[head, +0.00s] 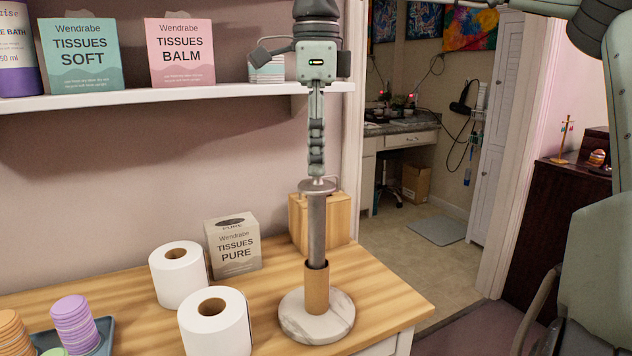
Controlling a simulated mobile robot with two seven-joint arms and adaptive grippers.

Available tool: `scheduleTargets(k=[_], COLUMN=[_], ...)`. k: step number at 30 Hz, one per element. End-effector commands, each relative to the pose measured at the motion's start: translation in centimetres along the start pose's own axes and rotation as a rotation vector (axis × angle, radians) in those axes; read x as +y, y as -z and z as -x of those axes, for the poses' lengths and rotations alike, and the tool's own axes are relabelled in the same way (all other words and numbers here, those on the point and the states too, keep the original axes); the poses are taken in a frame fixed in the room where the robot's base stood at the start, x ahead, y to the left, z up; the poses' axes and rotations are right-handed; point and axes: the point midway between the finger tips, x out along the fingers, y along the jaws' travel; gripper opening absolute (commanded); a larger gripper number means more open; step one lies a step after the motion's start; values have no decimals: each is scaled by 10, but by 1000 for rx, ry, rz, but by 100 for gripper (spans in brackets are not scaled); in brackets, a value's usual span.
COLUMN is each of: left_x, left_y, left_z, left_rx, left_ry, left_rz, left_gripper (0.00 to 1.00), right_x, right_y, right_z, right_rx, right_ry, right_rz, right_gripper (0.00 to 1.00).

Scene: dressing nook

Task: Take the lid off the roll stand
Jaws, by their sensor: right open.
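The roll stand (316,314) has a round white marble base and an upright grey metal post. A brown cardboard tube (317,288) sits around the lower post. The lid (319,187), a thin grey disc with a small knob, sits on top of the post. My right gripper (317,172) points straight down directly above the lid, its fingertips at the knob. It is open; the fingers line up one behind the other, so the gap and any contact are hidden. My left gripper is out of view.
Two white paper rolls (216,325) and a grey tissue box (232,247) stand left of the stand on the wooden top (385,290). A wooden box (337,222) is close behind the post. A white shelf (150,98) with tissue boxes is at upper left.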

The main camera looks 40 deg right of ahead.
Motion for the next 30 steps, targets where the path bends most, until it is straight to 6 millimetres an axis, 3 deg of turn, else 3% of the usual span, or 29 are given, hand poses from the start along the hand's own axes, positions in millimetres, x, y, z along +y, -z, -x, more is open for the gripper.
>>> scheduleTargets(k=[4, 11, 23, 30], left_x=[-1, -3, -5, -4], left_y=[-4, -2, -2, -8], left_z=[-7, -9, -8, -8], left_rx=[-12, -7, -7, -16], left_ry=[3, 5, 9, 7], left_rz=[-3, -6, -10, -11], left_gripper=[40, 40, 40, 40], right_x=[0, 0, 0, 0], right_y=[0, 0, 0, 0], right_z=[-14, -15, -15, -14], right_rx=[-2, -1, -2, -2], right_ry=[0, 0, 0, 1], right_rz=[0, 0, -1, -1], right_gripper=[47, 47, 0, 0])
